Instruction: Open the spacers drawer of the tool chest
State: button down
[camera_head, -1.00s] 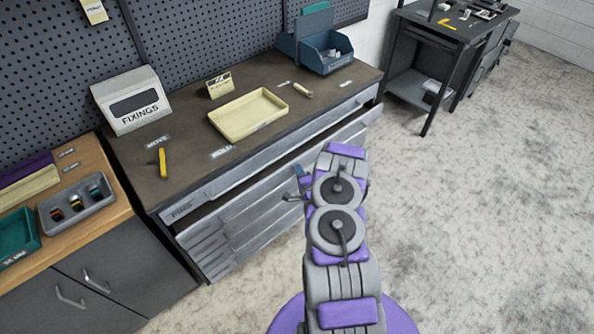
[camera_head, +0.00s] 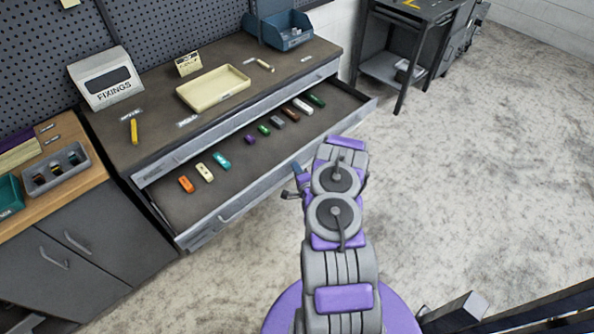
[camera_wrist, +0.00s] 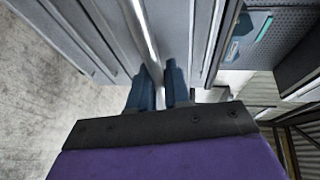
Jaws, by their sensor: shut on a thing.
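No label on this drawer is readable. My gripper (camera_head: 297,182) is at the drawer's front edge, partly hidden by my arm. In the wrist view my two blue fingers (camera_wrist: 158,88) are closed on the long bright handle bar (camera_wrist: 146,38) along the drawer front.
A cream tray (camera_head: 214,100), a fixings box (camera_head: 105,90), a yellow tool (camera_head: 134,131) and a blue bin (camera_head: 285,40) stand on the chest top. A wooden-topped cabinet (camera_head: 80,190) adjoins at left. A dark cart (camera_head: 400,60) stands back right. The floor (camera_head: 480,180) at right is clear.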

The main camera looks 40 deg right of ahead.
jog(key=shift+s+f, duration=0.1)
jog(key=shift+f, duration=0.1)
jog(key=c, duration=1.5)
grip_release()
jog(key=shift+c, duration=0.2)
jog(key=shift+o, duration=0.5)
jog(key=p+v, duration=0.4)
jog(key=v, duration=1.3)
